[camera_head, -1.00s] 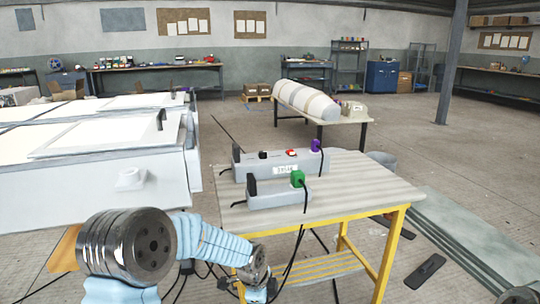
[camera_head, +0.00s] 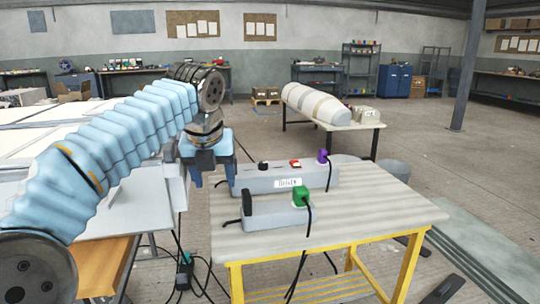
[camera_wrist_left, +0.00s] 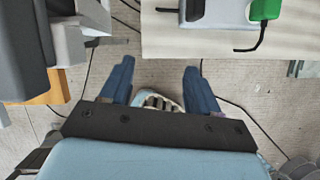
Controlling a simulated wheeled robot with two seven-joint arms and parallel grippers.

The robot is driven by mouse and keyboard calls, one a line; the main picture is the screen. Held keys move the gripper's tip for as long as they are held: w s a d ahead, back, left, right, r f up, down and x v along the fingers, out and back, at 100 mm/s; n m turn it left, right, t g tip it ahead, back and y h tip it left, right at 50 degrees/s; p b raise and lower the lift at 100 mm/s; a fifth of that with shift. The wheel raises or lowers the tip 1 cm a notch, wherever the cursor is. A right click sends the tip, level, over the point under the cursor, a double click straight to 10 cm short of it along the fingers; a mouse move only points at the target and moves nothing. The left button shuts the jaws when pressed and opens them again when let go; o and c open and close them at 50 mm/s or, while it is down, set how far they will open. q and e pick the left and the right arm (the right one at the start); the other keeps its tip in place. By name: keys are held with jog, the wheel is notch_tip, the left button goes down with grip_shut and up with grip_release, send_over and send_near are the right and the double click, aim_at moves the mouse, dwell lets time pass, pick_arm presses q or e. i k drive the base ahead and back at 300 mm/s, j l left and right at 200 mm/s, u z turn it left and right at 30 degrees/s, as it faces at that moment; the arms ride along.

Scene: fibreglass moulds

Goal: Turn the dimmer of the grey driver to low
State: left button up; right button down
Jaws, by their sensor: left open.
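The grey driver (camera_head: 250,184) is a long box with a white label, standing at the back of the striped-top table (camera_head: 365,205). On its top are a black dimmer knob (camera_head: 263,166), a red switch (camera_head: 295,163) and a purple plug (camera_head: 323,156) with a black cable. The knob's setting is too small to read. My left gripper (camera_head: 210,180) hangs at the table's left edge, left of the driver and apart from the knob. In the left wrist view it is open and empty (camera_wrist_left: 158,75), above the floor beside the table edge. My right gripper is out of view.
A second grey box (camera_head: 270,218) with a green plug (camera_head: 300,196) and a black upright piece stands in front of the driver. Black cables hang off the table to the floor. White panels (camera_head: 110,215) lie to the left. The table's right half is bare.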

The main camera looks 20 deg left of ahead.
aim_at(262, 164)
jog(key=i, duration=1.1)
